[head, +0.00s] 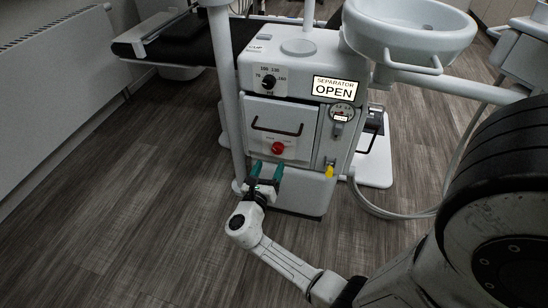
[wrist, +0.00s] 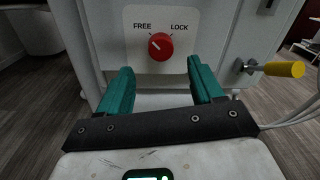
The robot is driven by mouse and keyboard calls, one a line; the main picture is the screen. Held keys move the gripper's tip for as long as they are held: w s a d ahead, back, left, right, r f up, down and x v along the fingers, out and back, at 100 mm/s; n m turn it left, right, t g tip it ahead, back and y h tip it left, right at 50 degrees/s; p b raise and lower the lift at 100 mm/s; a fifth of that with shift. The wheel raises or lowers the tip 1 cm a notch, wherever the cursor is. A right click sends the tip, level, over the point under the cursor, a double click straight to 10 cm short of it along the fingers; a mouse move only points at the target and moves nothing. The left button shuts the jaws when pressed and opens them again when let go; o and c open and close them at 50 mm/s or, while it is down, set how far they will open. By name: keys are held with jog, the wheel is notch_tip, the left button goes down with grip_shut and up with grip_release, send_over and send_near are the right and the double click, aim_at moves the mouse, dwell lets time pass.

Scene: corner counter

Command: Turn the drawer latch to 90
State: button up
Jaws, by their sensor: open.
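The drawer latch is a round red knob (head: 277,148) low on the front of the white cabinet, below a dark drawer handle (head: 277,126). In the wrist view the red knob (wrist: 160,46) sits on a white plate marked FREE at left and LOCK at right. Its pale pointer mark is on the upper left, toward FREE. My gripper (head: 266,167) has teal fingers, which stand apart and empty just below and in front of the knob. In the wrist view my gripper (wrist: 160,82) has one finger on each side below the knob, not touching it.
A black dial (head: 269,82) with numbers is above the drawer. A sign (head: 334,88) reads SEPARATOR OPEN. A yellow-handled lever (head: 329,171) is right of the knob, also in the wrist view (wrist: 284,69). A white pole (head: 226,90) stands left. Floor at left is clear.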

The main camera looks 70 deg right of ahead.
aim_at(277, 151)
jog(key=d+b, duration=0.1)
jog(key=d, duration=0.5)
jog(key=shift+w+d, duration=0.1)
jog(key=shift+d, duration=0.25)
jog(key=shift+c, duration=0.4)
jog(key=c, duration=1)
